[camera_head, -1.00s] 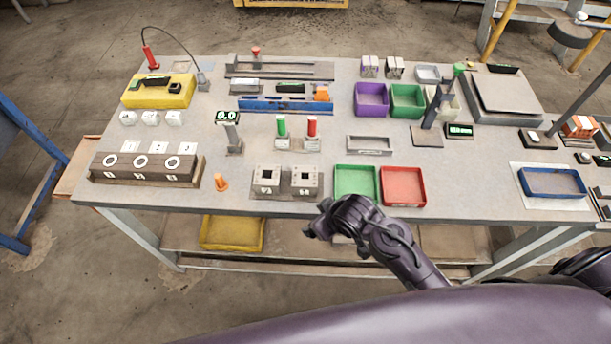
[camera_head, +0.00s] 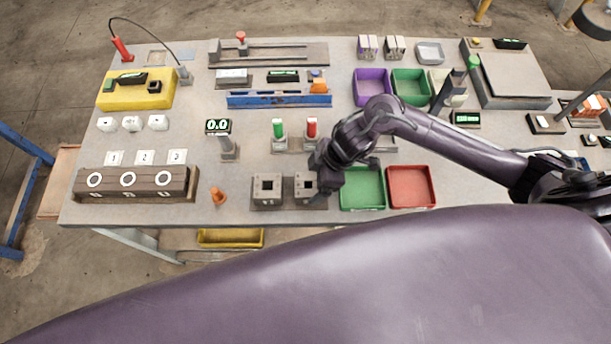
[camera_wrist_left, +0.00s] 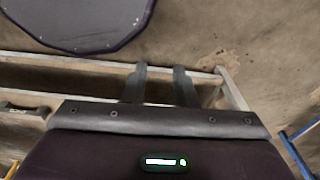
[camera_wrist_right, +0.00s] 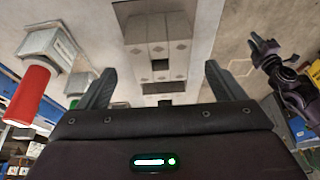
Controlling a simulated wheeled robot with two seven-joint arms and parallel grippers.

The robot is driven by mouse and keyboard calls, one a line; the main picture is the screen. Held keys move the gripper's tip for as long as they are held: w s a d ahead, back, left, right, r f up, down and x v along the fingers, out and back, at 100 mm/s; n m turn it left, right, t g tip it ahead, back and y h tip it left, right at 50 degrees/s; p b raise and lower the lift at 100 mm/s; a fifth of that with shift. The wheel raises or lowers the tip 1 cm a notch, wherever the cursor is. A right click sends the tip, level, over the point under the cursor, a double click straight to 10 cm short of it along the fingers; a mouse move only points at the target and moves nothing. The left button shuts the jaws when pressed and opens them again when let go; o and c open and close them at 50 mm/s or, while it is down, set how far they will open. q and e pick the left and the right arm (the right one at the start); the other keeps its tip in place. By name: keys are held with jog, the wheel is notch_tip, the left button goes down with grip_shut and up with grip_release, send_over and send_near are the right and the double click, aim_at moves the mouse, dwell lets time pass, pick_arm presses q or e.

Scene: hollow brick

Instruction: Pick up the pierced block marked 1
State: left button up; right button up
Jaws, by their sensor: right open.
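Two grey pierced blocks with dark square holes stand side by side at the table's front: a left block (camera_head: 267,198) and a right block (camera_head: 304,197). Their marks are too small to read, so I cannot tell which is marked 1. My right gripper (camera_head: 322,178) is above and beside the right block, partly covering its right side. In the right wrist view its fingers (camera_wrist_right: 155,82) are apart, with grey blocky shapes and dark openings beyond them. My left gripper is outside the head view; its fingers (camera_wrist_left: 160,82) are apart and empty in the left wrist view.
A green tray (camera_head: 362,192) and a red tray (camera_head: 411,188) lie right of the blocks. An orange cone-like piece (camera_head: 218,196) and a brown three-ring holder (camera_head: 135,184) are left. Red (camera_head: 312,128) and green (camera_head: 278,128) upright pieces stand behind. Table space between is narrow.

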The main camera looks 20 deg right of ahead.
aim_at(306, 187)
jog(key=shift+s+a+f, duration=0.45)
jog(key=shift+s+f, duration=0.05)
jog(key=shift+f, duration=0.05)
jog(key=shift+w+a+f+p, duration=0.2)
jog(key=shift+f+p, duration=0.15)
jog(key=shift+f, duration=0.15)
jog(key=shift+w+a+f+p, duration=0.1)
jog(key=shift+w+f+p, duration=0.1)
jog(key=shift+f+p, duration=0.2)
jog(key=shift+w+a+f, duration=0.15)
jog(key=shift+w+f, duration=0.1)
jog(key=shift+f, duration=0.35)
jog(key=shift+w+a+f, duration=0.15)
jog(key=shift+w+f, duration=0.05)
jog(key=shift+f, duration=0.4)
jog(key=shift+a+f, duration=0.1)
jog(key=shift+f, duration=0.15)
jog(key=shift+s, duration=0.1)
jog(key=c, duration=0.6)
pick_arm(q)
jog(key=shift+s+r, duration=0.9)
jog(key=shift+s, duration=0.2)
pick_arm(e)
jog(key=shift+r, duration=0.1)
jog(key=c, duration=0.7)
